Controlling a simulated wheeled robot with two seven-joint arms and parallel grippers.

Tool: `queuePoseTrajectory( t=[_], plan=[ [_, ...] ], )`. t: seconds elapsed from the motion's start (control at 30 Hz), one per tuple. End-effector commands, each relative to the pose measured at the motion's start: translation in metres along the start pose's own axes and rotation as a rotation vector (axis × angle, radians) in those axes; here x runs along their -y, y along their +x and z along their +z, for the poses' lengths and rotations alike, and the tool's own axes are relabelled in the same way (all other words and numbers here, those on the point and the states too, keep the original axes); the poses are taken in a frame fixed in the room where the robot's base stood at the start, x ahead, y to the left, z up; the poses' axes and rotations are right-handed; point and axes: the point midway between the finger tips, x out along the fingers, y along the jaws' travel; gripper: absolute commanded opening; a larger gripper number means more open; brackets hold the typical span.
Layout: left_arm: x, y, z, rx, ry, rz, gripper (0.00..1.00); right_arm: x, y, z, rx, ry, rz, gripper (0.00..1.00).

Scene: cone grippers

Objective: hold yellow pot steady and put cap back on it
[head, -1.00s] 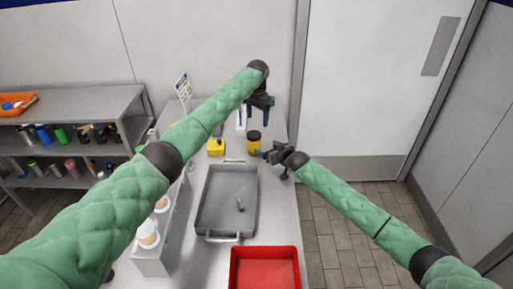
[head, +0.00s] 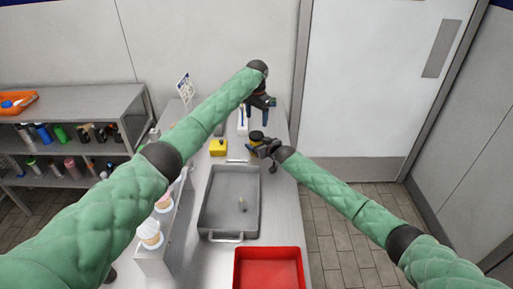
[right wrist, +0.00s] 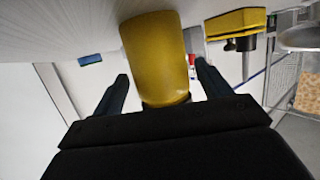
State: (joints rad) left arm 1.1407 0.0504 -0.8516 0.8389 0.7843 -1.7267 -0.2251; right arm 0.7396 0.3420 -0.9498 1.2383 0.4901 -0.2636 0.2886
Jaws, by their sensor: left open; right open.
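The yellow pot (head: 253,147) stands on the table near the back right, partly covered by my right gripper (head: 257,151). Its top (head: 256,134) looks dark; I cannot tell whether that is the cap or an opening. In the right wrist view the pot (right wrist: 155,50) is between the two fingers of my right gripper (right wrist: 161,74), with a gap visible on the right side. That gripper is open. My left gripper (head: 258,117) is open, points down and is above and behind the pot, apart from it. No separate cap can be made out.
A yellow box (head: 218,148) with a dark part on top stands left of the pot. A grey tray (head: 204,212) with a small item inside lies in front, then a red bin (head: 238,270). Cups stand in a holder (head: 152,262) at the left table edge.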

Motion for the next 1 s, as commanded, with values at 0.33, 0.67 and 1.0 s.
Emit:
queuePoseTrajectory(
  t=[0.33,0.67,1.0],
  plan=[
    [0.0003,0.0002,0.0003,0.000,0.000,0.000,0.74,0.0004,0.0000,-0.0003,0.000,0.000,0.000,0.12],
    [0.0002,0.0002,0.0002,0.000,-0.140,0.000,0.74,0.0004,0.0000,-0.0007,-0.001,0.000,0.000,0.00],
    [0.0001,0.0001,0.0003,0.000,-0.624,0.001,0.74,0.0004,-0.0001,-0.0008,-0.001,0.000,0.000,0.00]
  ],
)
